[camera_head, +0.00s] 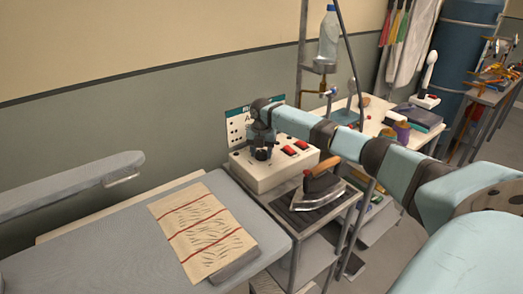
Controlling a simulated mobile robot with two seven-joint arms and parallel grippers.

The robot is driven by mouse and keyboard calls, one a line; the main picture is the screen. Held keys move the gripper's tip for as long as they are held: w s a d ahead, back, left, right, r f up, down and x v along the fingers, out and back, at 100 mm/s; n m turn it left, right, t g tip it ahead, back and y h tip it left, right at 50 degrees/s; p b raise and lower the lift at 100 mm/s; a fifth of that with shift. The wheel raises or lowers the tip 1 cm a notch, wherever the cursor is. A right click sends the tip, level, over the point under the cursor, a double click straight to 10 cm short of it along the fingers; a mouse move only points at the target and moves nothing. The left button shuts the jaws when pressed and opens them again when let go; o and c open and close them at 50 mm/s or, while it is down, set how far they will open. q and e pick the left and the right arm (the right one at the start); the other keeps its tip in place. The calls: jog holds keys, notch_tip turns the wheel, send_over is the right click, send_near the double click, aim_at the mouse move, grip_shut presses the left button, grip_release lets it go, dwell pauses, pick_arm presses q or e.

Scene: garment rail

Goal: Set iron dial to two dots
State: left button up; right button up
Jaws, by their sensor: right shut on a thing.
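A white control box (279,177) with two red switches (295,147) stands behind the grey ironing board. A dark dial (262,154) is on its top at the left. My right gripper (262,149) reaches in from the right, points down and is shut on the dial. The fingers cover much of the dial, and its setting and dot marks are too small to read. The iron (319,188), with a brown handle, sits on a dark rest just right of the box. My left gripper is not in view.
A grey ironing board (110,240) with a striped cloth (203,232) fills the lower left. A sign (236,130) stands behind the box. A bottle (328,38) hangs above on a pole. My right arm crosses over the iron's stand and a cluttered table (375,123).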

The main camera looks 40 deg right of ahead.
jog(key=m+p, duration=0.6)
jog(key=p, duration=0.1)
jog(key=shift+r+m, duration=0.25)
jog(key=shift+m, duration=0.05)
jog(key=m+p, duration=0.2)
jog(key=m, duration=0.1)
jog(key=shift+m+p, duration=0.35)
jog(key=shift+m, duration=0.05)
jog(key=m+p, duration=0.2)
jog(key=m, duration=0.2)
jog(key=shift+f+p, duration=0.1)
jog(key=shift+p, duration=0.25)
jog(key=shift+m+p, duration=0.3)
jog(key=shift+m, duration=1.3)
jog(key=shift+f+m, duration=0.1)
jog(key=shift+m, duration=1.7)
jog(key=m, duration=0.2)
jog(key=shift+m, duration=0.4)
jog(key=m, duration=1)
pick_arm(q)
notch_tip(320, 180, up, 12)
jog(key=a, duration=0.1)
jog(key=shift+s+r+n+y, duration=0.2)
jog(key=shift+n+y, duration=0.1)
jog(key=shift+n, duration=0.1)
pick_arm(e)
jog(key=shift+m, duration=0.4)
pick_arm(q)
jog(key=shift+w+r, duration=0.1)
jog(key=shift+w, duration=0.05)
